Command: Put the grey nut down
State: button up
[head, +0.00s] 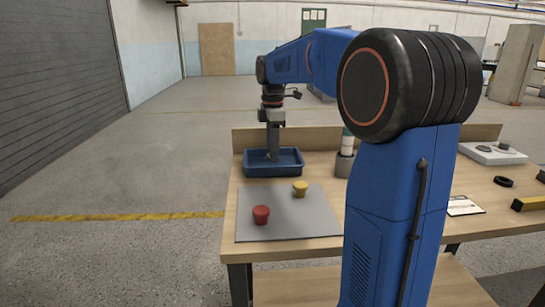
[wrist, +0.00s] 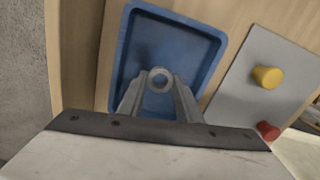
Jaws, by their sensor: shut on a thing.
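The grey nut (wrist: 160,80) is a ring held between the fingertips of my gripper (wrist: 160,88) in the wrist view. The gripper is shut on it, above the blue tray (wrist: 215,62). In the head view my gripper (head: 273,150) points down over the blue tray (head: 290,170) at the back left of the bench. The nut is too small or hidden to make out there. I cannot tell how far the nut is above the tray floor. The part of the tray floor that shows is bare.
A grey mat (head: 290,220) in front of the tray bears a red cup-shaped piece (head: 261,215) and a yellow one (head: 300,188). A grey cylinder with a pale top (head: 345,160) stands right of the tray. A black ring (head: 503,181) lies farther right.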

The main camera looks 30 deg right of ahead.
jog(key=shift+f, duration=1.1)
jog(key=shift+f, duration=0.1)
jog(key=o, duration=1.2)
jog(key=shift+c, duration=0.2)
notch_tip(320, 180, up, 12)
jog(key=shift+s, duration=0.15)
